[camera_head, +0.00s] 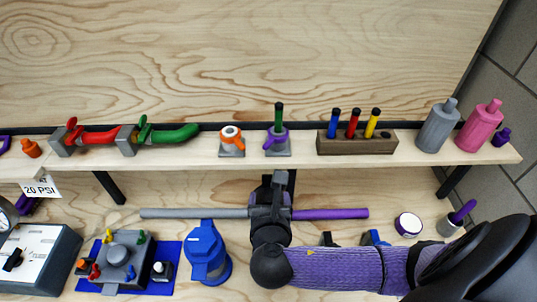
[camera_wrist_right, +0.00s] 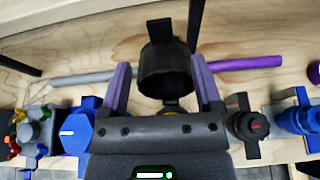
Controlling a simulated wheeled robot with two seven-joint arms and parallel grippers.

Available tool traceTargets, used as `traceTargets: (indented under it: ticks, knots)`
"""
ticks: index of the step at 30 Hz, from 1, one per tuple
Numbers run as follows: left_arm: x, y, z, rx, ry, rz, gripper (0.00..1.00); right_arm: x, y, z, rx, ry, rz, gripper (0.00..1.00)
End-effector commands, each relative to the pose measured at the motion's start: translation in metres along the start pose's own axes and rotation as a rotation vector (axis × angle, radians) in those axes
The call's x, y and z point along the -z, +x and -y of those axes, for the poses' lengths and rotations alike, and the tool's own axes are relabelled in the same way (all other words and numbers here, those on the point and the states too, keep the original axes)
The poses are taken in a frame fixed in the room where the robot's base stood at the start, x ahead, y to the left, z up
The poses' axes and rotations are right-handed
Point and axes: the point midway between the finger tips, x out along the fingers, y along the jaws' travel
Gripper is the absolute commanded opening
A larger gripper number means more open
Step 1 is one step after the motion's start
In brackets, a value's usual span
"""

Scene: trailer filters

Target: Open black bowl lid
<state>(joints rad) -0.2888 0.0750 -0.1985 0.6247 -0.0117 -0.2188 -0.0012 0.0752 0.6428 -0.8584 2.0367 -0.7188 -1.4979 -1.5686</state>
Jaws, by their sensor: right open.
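The black bowl with its lid (camera_wrist_right: 165,78) shows in the right wrist view as a round dark housing with a tab standing up behind it. My right gripper (camera_wrist_right: 160,82) has its purple fingers apart, one on each side of this black part. I cannot tell whether the fingers touch it. In the head view my right gripper (camera_head: 271,197) reaches over the same spot and mostly hides the black bowl. My left gripper is not in view.
A grey and purple pipe (camera_head: 330,214) runs behind the bowl. A blue housing (camera_head: 207,252) stands to the left; a black valve with a red mark (camera_wrist_right: 252,126) is to the right. A wooden shelf (camera_head: 190,160) with valves and bottles overhangs the back.

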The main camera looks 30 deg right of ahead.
Motion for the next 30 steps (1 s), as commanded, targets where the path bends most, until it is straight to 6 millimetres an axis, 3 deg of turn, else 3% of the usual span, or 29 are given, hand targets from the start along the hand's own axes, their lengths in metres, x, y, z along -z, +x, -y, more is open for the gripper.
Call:
traceTargets:
  ticks: [4, 13, 18, 24, 25, 30]
  knots:
    - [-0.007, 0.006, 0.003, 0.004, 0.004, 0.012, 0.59, 0.000, 0.019, 0.000, 0.000, -0.031, 0.014, 0.82]
    - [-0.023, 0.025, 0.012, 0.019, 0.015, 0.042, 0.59, 0.001, 0.086, 0.000, 0.000, -0.026, 0.009, 0.82]
    - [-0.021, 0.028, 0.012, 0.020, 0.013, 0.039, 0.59, -0.001, 0.100, 0.000, -0.001, -0.024, 0.007, 0.82]
    - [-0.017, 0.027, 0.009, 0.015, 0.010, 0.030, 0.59, -0.001, 0.100, 0.000, -0.002, -0.023, 0.006, 0.82]
    - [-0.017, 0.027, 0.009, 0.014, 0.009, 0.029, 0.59, -0.001, 0.100, 0.000, -0.002, -0.023, 0.006, 0.80]
    - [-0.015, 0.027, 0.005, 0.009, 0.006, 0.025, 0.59, -0.001, 0.099, 0.000, -0.002, -0.023, 0.006, 0.44]
